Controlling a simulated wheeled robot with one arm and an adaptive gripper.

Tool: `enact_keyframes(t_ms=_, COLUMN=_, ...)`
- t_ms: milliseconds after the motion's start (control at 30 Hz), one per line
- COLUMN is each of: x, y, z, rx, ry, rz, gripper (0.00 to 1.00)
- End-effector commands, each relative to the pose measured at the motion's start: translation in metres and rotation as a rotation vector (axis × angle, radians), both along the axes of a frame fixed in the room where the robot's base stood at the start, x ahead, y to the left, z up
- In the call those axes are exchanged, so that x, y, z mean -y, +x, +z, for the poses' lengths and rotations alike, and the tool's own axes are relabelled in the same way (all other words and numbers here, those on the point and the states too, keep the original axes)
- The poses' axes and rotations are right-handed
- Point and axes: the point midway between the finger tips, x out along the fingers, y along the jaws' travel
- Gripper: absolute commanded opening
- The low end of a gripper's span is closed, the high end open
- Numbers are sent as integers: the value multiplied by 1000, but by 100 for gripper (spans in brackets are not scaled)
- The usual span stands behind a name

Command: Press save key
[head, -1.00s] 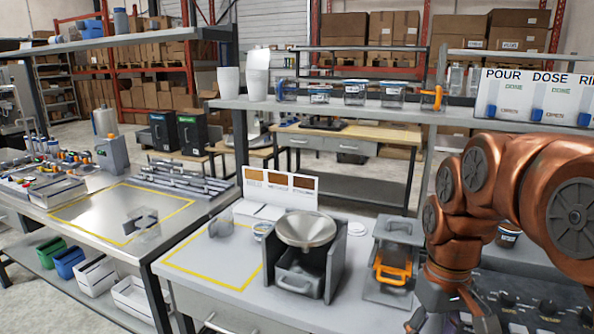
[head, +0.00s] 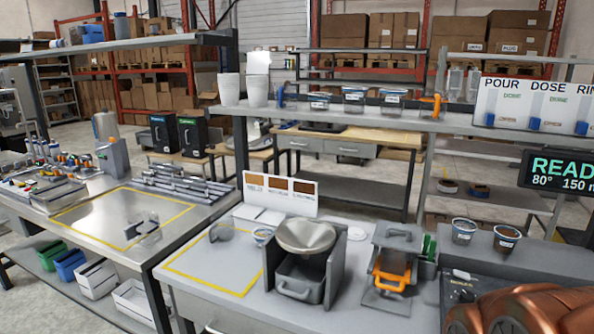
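No key that I can read as a save key shows in the head view. A dark machine top (head: 460,283) at the lower right carries small, unreadable markings and what looks like a knob. My copper arm covers much of its front. A black display (head: 562,172) at the right edge shows "READ", "80°" and "150 m", cut off by the picture edge. My gripper is not in view; only my arm shows at the bottom right corner.
Two small tubs (head: 464,231) (head: 507,238) stand on the machine's back ledge. Left of it are an orange-handled device (head: 390,270) and a steel funnel (head: 306,238) over a grey bin (head: 300,280). A "POUR DOSE" board (head: 530,105) stands on the shelf above.

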Motion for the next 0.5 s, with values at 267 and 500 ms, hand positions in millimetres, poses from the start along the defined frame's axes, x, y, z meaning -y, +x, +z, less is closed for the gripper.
enact_keyframes(t_ms=267, x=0, y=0, z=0, rx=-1, ry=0, rz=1, gripper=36)
enact_keyframes(t_ms=500, x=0, y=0, z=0, rx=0, ry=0, rz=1, gripper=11)
